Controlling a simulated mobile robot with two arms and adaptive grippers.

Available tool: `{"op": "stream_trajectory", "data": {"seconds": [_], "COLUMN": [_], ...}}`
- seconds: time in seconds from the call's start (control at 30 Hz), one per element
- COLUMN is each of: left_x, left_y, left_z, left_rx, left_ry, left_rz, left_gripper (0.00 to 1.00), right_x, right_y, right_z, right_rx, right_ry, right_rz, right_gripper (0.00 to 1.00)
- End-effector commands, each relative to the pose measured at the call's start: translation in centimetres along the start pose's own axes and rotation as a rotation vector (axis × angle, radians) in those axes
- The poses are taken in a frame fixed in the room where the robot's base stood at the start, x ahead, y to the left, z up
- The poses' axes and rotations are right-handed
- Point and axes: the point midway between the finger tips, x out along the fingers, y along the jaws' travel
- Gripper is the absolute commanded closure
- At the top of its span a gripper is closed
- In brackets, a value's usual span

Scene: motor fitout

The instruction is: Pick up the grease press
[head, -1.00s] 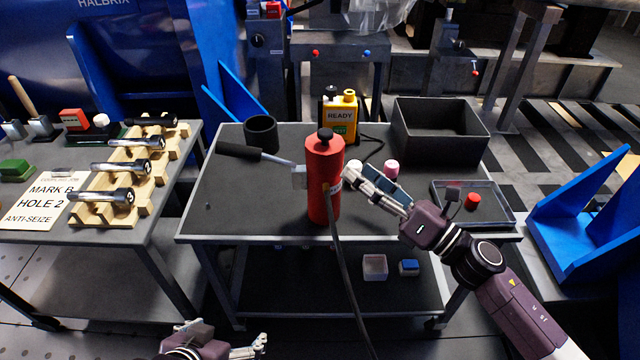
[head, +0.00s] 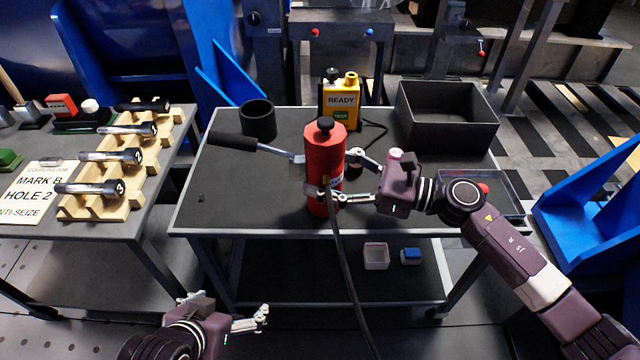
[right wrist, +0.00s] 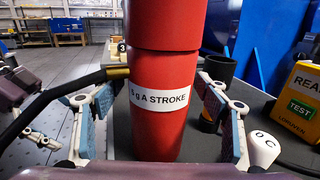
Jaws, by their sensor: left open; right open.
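The grease press is a red upright cylinder (head: 324,160) with a black cap, a lever with a black grip out to the left and a dark hose hanging down in front. It stands on the grey cart near its front edge. My right gripper (head: 335,175) is open, with its fingers on either side of the cylinder. In the right wrist view the press (right wrist: 165,100) stands between the two open fingers, its label reading "g A STROKE"; I cannot tell whether the fingers touch it. My left gripper (head: 262,318) is open and empty, low in front of the carts.
The grey cart (head: 240,200) also holds a black cup (head: 258,120), a yellow READY tester (head: 341,100), a black bin (head: 445,120) and a shallow tray (head: 505,195). A left table carries a wooden rack (head: 135,170) with several metal tools.

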Motion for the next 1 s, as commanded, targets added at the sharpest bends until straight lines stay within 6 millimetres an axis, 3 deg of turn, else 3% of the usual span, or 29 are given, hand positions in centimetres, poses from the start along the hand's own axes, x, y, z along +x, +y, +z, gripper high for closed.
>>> {"op": "stream_trajectory", "data": {"seconds": [0.3,0.83,1.0], "left_x": [0.00,0.00,-0.04], "left_y": [0.01,0.02,0.02], "left_z": [0.00,-0.01,-0.04], "left_rx": [0.000,0.000,0.000], "left_ry": [0.000,0.001,0.001], "left_rz": [0.000,0.000,0.000], "left_gripper": [0.11,0.11,0.11], "right_x": [0.70,0.67,0.73], "right_y": [-0.02,-0.02,-0.10], "right_z": [-0.01,-0.01,0.65], "right_rx": [0.000,0.001,-0.003], "right_ry": [0.000,0.000,-0.010], "right_rz": [-0.001,-0.001,-0.002], "right_gripper": [0.31,0.90,0.92]}}
